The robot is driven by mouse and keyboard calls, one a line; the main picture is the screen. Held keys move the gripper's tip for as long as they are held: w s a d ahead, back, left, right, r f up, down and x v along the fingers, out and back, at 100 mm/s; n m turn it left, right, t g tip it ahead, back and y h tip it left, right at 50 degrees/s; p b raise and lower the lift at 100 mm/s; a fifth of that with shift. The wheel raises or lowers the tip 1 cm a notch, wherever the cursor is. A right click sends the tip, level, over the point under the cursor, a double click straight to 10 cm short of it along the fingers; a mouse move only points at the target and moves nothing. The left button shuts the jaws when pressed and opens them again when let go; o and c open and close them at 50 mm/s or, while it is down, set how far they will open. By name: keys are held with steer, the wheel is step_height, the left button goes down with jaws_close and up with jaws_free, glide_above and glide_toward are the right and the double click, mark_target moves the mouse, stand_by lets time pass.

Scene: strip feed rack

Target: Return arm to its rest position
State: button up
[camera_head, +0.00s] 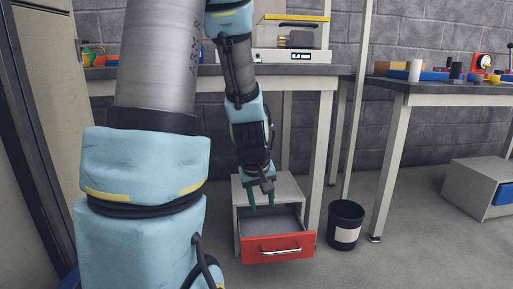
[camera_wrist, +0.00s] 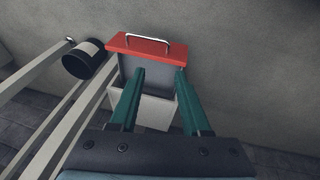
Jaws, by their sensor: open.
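My gripper (camera_head: 262,196) hangs down above the open drawer of a small grey cabinet (camera_head: 285,184). Its green fingers are apart, with nothing between them. The wrist view also shows my gripper (camera_wrist: 160,74) with both fingers spread in front of the drawer. The drawer's red front (camera_head: 278,248) has a metal handle and is pulled out; the red front (camera_wrist: 147,48) is beyond the fingertips in the wrist view. The part of the drawer floor that shows looks bare. My arm covers much of the left of the head view.
A black bin (camera_head: 345,222) stands right of the drawer beside table legs. A workbench (camera_head: 340,70) is above the cabinet, with a scale on it. A second table (camera_head: 450,88) at right holds several items. A grey box (camera_head: 480,185) sits on the floor. Open floor lies in front.

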steer(key=s+a+r+m+g+y, duration=0.1)
steer(key=s+a+r+m+g, duration=0.2)
steer(key=s+a, duration=0.45)
step_height(320, 180, up, 38)
steer(key=t+p, duration=0.1)
steer(key=p, duration=3.7)
steer(key=shift+s+a+r+p, duration=0.2)
steer(key=shift+a+p, duration=0.1)
steer(key=shift+p, duration=0.1)
steer(key=shift+o, duration=0.4)
